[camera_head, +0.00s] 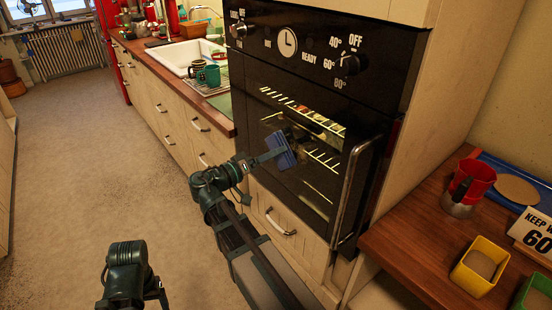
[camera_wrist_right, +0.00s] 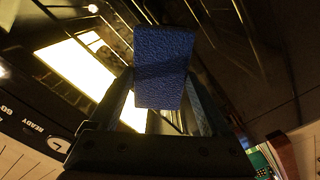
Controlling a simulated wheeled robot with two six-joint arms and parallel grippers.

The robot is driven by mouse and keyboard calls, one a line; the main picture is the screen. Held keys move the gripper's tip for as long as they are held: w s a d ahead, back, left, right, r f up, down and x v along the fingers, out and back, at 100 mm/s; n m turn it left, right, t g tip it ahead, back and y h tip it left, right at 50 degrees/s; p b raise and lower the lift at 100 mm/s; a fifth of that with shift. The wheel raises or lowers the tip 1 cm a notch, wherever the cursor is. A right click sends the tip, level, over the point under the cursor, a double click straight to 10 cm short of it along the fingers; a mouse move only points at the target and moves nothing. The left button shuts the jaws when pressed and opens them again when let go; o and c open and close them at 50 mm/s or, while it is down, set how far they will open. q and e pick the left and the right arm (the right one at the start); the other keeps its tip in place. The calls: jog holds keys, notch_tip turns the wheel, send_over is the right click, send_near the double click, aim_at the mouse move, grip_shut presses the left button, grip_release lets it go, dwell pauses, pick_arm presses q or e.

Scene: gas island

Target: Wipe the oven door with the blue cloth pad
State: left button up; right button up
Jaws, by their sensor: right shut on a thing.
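The blue cloth pad (camera_head: 280,149) is upright in front of the dark glass oven door (camera_head: 290,185) in the head view. My right gripper (camera_head: 270,156) is shut on it. In the right wrist view the pad (camera_wrist_right: 164,65) sits between the two fingers of my right gripper (camera_wrist_right: 160,90), its blue face toward the camera. I cannot tell whether the pad touches the glass. The door is shut, with its long metal handle (camera_head: 349,190) at the right side. Part of my left arm shows at the lower left, but its gripper is not in view.
Knobs (camera_head: 350,64) sit on the panel above the door. A drawer handle (camera_head: 281,224) is below. At right, a wooden counter (camera_head: 408,240) holds a red-topped moka pot (camera_head: 468,188) and a yellow box (camera_head: 481,266). Mugs (camera_head: 211,76) stand by the sink. The floor (camera_head: 95,150) at left is clear.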

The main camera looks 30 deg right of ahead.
jog(key=shift+w, duration=0.3)
jog(key=shift+w+a, duration=0.1)
jog(key=shift+w, duration=1.55)
jog(key=shift+w, duration=0.1)
jog(key=w, duration=0.3)
jog(key=shift+w+a, duration=0.1)
jog(key=shift+a, duration=0.15)
notch_tip(320, 180, up, 2)
jog(key=shift+d+r+p, duration=0.1)
jog(key=shift+p, duration=1.05)
